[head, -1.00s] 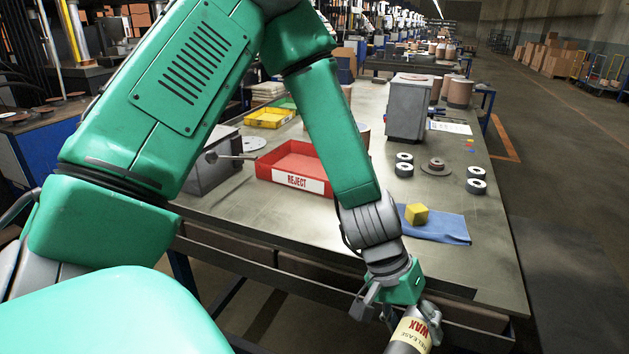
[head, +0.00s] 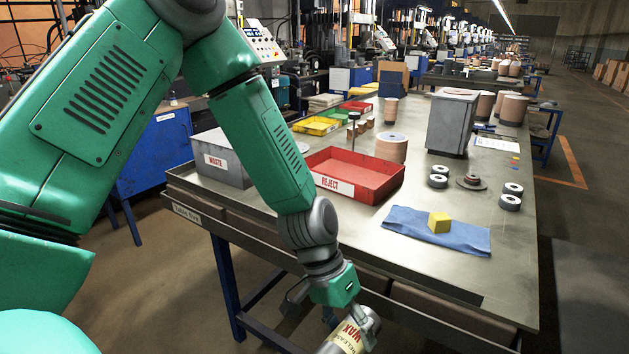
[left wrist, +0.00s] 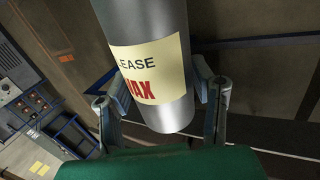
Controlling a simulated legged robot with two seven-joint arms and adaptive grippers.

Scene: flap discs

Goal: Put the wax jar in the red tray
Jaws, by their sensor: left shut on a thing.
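The wax jar (head: 345,338) is a grey metal cylinder with a cream label reading RELEASE WAX. My left gripper (head: 345,322) is shut on it, in front of the table's near edge and below its top. In the left wrist view the jar (left wrist: 150,65) sits between the two fingers of the gripper (left wrist: 160,105), and its far end is cut off by the frame. The red tray (head: 365,176), labelled REJECT, lies on the table behind my left forearm, up and right of the gripper. Its floor looks empty. My right gripper is not in view.
A blue cloth (head: 400,231) with a yellow block (head: 439,222) lies right of the tray. A grey WASTE bin (head: 225,168) stands left of it. Several discs and a grey box (head: 452,125) are behind. The metal tabletop (head: 350,222) is bare before the tray.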

